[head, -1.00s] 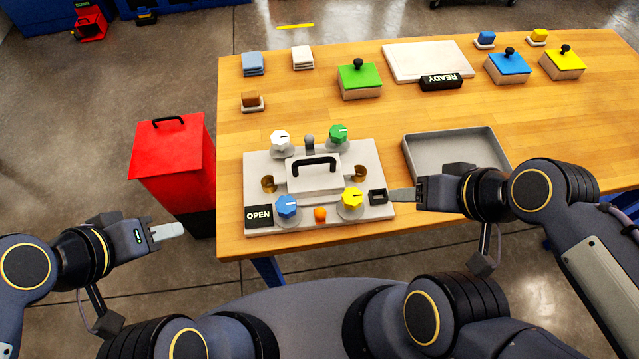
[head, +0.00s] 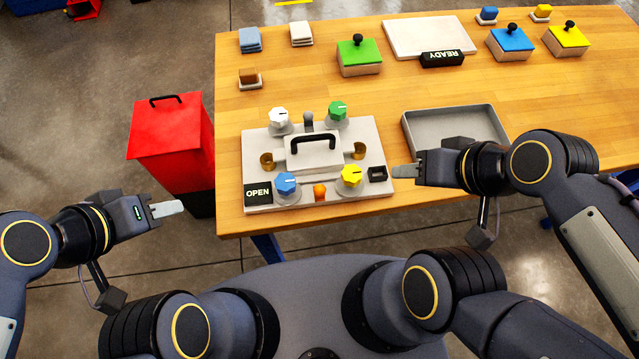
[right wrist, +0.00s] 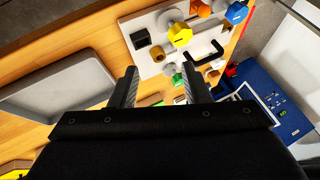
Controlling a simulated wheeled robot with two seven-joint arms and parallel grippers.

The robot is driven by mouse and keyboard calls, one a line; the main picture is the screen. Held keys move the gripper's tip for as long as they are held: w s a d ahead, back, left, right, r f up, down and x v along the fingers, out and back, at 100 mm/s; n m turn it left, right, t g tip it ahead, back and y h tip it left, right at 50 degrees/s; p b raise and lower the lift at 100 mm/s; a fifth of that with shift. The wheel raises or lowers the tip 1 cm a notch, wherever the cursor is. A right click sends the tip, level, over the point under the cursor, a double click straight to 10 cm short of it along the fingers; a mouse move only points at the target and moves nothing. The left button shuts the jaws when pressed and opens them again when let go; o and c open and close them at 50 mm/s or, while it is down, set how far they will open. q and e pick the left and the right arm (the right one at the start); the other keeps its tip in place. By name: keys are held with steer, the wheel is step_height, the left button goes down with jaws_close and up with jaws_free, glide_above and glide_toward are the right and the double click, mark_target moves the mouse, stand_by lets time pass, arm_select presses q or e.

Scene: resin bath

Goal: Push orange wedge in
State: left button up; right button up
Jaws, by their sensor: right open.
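The orange wedge (head: 319,192) is small and sits at the front edge of the light grey panel (head: 222,0) between the blue knob (head: 286,183) and the yellow knob (head: 351,176). How deep it sits cannot be told. An orange piece (right wrist: 204,10) also shows at the top of the right wrist view. My right gripper (head: 398,171) is open and empty, just right of the panel's small black block (head: 377,174) and apart from the wedge. Its two fingers (right wrist: 159,75) stand apart in the wrist view. My left gripper (head: 178,208) is off the table's left side, seen edge-on.
The panel also bears a white lid with a black handle (head: 312,140), white and green knobs, and an OPEN sign (head: 257,193). A grey tray (head: 408,130) lies to its right. A red bin (head: 165,130) stands left of the table. Lidded boxes and a READY sign (head: 442,58) are farther back.

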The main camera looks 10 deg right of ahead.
steer(key=shift+w+a+f+g, duration=0.15)
steer(key=shift+w+a+g, duration=0.05)
steer(key=shift+a+g, duration=0.2)
steer(key=shift+c, duration=1)
steer(key=n+g+h+b, duration=0.4)
steer(key=h+b, duration=0.1)
steer(key=h, duration=0.1)
glide_above(318, 188)
steer(key=a, duration=0.2)
step_height(318, 188, down, 4)
steer(key=f, duration=0.2)
steer(key=d+f, duration=0.1)
steer(key=f, duration=0.2)
steer(key=d+f, duration=0.1)
steer(key=f, duration=0.1)
steer(key=shift+f+b, duration=0.25)
steer(key=shift+b, duration=0.05)
steer(key=shift+c, duration=0.4)
